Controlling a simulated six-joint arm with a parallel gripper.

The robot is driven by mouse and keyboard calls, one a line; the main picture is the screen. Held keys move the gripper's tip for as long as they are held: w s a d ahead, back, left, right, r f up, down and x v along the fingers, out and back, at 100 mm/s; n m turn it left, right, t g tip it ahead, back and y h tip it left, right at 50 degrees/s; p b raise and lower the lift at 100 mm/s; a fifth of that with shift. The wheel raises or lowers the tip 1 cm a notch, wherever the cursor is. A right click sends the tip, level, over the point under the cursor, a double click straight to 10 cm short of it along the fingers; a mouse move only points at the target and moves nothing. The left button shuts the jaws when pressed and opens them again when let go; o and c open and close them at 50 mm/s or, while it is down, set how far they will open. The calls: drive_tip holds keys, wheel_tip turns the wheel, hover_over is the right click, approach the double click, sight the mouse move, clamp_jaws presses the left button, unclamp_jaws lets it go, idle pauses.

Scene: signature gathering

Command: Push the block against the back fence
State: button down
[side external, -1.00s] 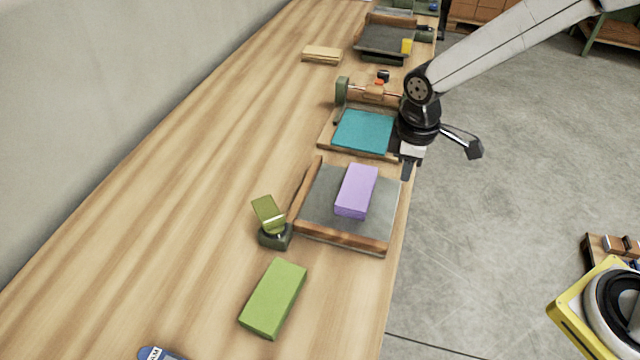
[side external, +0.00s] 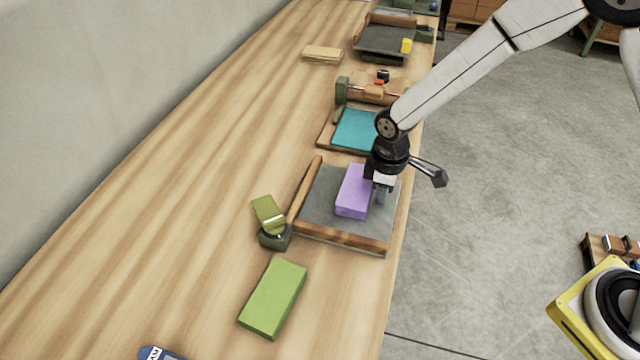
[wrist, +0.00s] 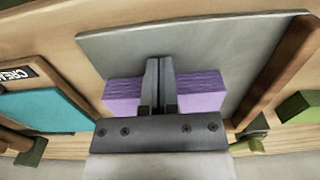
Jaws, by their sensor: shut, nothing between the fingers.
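The purple block (side external: 353,190) lies on a grey plate (side external: 321,190) in a wooden-railed tray. The back fence (side external: 304,192) is the wooden rail on the plate's left side in the side view; bare plate shows between it and the block. My gripper (side external: 380,200) is shut and empty, low at the block's right long side. I cannot tell whether it touches the block. In the wrist view the closed fingers (wrist: 158,72) cross the middle of the block, which shows on both sides (wrist: 202,92). The back fence is not clearly visible there.
Another wooden rail (side external: 345,236) closes the tray's near side. A green block (side external: 273,297) and an olive stamp-like device (side external: 270,222) stand outside the tray. A teal pad (side external: 357,130) lies just beyond. The table's edge is close on the right.

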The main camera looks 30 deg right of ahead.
sight(364, 187)
drive_tip(key=shift+w+a, duration=0.15)
drive_tip(key=shift+w+a, duration=0.1)
idle(0.3)
drive_tip(key=w+a, duration=0.4)
drive_tip(key=a, duration=0.1)
drive_tip(key=shift+w, duration=0.4)
drive_tip(key=shift+w+a, duration=0.1)
drive_tip(key=shift+w, duration=0.05)
drive_tip(key=shift+r, duration=0.1)
drive_tip(key=shift+s+d, duration=0.45)
drive_tip(key=shift+d, duration=0.05)
drive_tip(key=shift+s+d, duration=1.05)
wheel_tip(364, 187, up, 10)
drive_tip(key=shift+s+d+f, duration=0.1)
